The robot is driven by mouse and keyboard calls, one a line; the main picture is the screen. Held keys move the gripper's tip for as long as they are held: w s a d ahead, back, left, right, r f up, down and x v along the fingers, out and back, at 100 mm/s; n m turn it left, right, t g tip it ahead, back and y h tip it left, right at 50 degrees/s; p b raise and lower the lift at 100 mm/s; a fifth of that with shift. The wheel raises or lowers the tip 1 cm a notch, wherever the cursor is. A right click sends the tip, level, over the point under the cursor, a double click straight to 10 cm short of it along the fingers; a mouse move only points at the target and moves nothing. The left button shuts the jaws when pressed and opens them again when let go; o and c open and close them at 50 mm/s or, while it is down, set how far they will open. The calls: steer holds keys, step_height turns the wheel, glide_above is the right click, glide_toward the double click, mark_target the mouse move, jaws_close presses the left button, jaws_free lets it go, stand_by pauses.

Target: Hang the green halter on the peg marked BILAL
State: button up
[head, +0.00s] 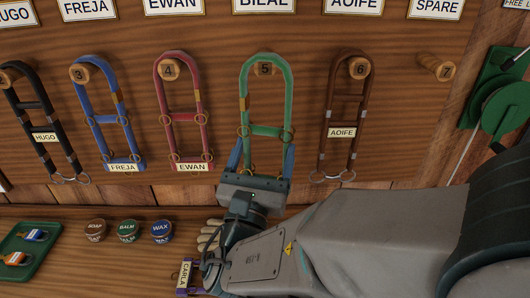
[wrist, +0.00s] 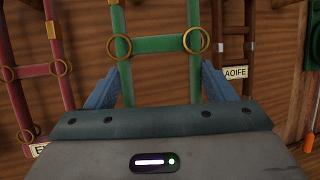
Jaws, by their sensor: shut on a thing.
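The green halter (head: 286,90) is upright against the wooden board, its top loop around peg 5 (head: 264,69), under the BILAL sign (head: 263,5). I cannot tell whether its weight rests on the peg. My gripper (head: 262,158) is shut on the lower part of the halter, one blue finger on each side. In the wrist view the green halter (wrist: 160,44) rises from between the fingers of my gripper (wrist: 160,88), with brass rings on both sides. Its lower end is hidden behind my gripper.
The red EWAN halter (head: 182,117) hangs on peg 4 to the left, and the brown AOIFE halter (head: 340,115) on peg 6 to the right. Peg 7 (head: 437,68), under SPARE, is bare. Below are several tins (head: 127,231), a green tray (head: 30,249) and a CARLA tag (head: 186,274). A green hose reel (head: 505,105) is at right.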

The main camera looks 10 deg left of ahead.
steer(key=w+a+f+b, duration=0.1)
steer(key=w+a, duration=0.1)
steer(key=w, duration=0.6)
steer(key=shift+w+f, duration=0.15)
steer(key=shift+f, duration=0.05)
stand_by(0.7)
stand_by(0.6)
